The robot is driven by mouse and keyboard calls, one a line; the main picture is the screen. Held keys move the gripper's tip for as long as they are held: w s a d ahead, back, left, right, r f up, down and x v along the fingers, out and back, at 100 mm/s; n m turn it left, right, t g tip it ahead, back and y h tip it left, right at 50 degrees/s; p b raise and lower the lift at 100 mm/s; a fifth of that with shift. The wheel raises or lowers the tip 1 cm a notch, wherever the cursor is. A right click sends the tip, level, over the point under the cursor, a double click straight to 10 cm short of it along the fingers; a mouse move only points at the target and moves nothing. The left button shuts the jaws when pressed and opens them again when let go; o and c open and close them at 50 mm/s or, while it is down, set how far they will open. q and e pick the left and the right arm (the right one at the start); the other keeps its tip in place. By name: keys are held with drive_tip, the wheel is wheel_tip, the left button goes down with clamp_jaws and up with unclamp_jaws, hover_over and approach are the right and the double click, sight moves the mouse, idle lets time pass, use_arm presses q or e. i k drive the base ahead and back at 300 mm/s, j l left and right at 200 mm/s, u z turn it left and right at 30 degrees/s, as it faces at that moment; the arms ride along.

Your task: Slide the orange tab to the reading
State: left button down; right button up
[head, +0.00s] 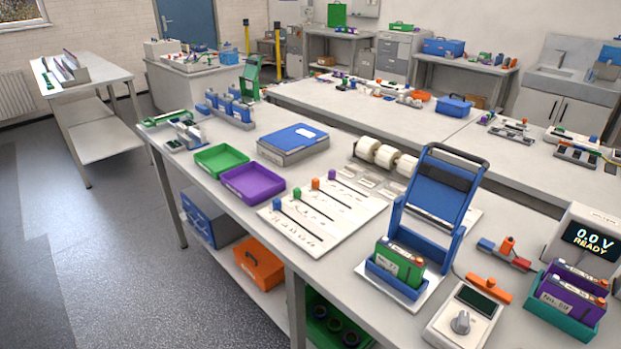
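An orange tab (315,183) stands at the left end of its dark slot on a white scale board (290,229). A blue tab (297,193), a teal tab (277,204) and a purple tab (331,175) also stand at the left ends of their slots. The marks along the slots are too small to read. A grey meter (588,240) at the right edge shows "0.0 V READY". Neither of my grippers is in view.
A blue cradle (438,190) with a green battery pack (399,262) stands right of the board. A purple tray (253,182) and green tray (221,159) lie to the left. A handheld tester (464,315) and teal bin (563,309) stand near the front right.

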sight(316, 182)
drive_tip(key=z, duration=0.25)
drive_tip(key=i+j+z, duration=0.15)
drive_tip(key=z, duration=0.25)
drive_tip(key=j+z, duration=0.35)
drive_tip(key=i+j+z, duration=0.1)
drive_tip(key=j+z, duration=0.3)
drive_tip(key=l, duration=0.1)
